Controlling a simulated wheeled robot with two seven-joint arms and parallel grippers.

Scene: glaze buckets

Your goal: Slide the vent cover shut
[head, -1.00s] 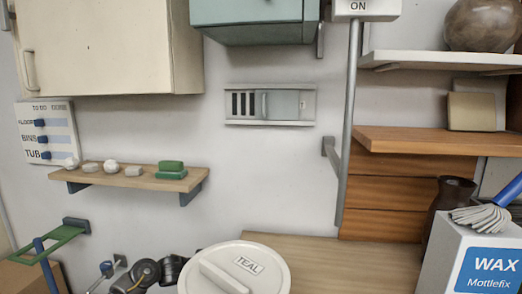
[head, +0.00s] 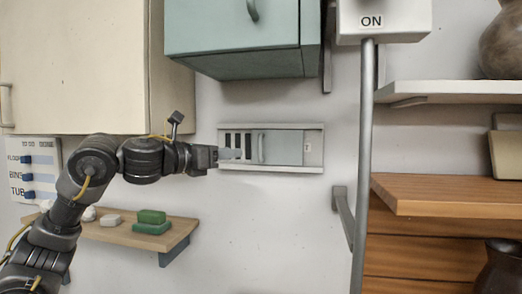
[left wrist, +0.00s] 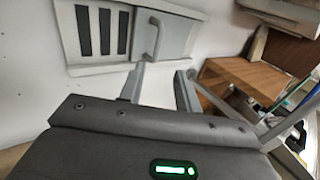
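The vent cover (head: 284,148) is a flat grey-green panel in a pale wall frame (head: 270,169). It sits toward the right of the frame, and dark vent slots (head: 248,144) show open on its left. An upright bar handle (head: 261,147) is at the cover's left end; in the left wrist view the handle (left wrist: 153,38) is just beyond the fingertips. My left gripper (head: 229,153) is in front of the slots, left of the handle in the head view. In the left wrist view my left gripper (left wrist: 160,78) has its fingers apart with nothing between them. My right gripper is not in view.
A teal cabinet (head: 240,45) hangs above the vent and a cream cabinet (head: 75,65) at upper left. A small shelf (head: 130,233) with soaps is below left. A grey upright bar (head: 365,170) under the ON box stands right of the vent.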

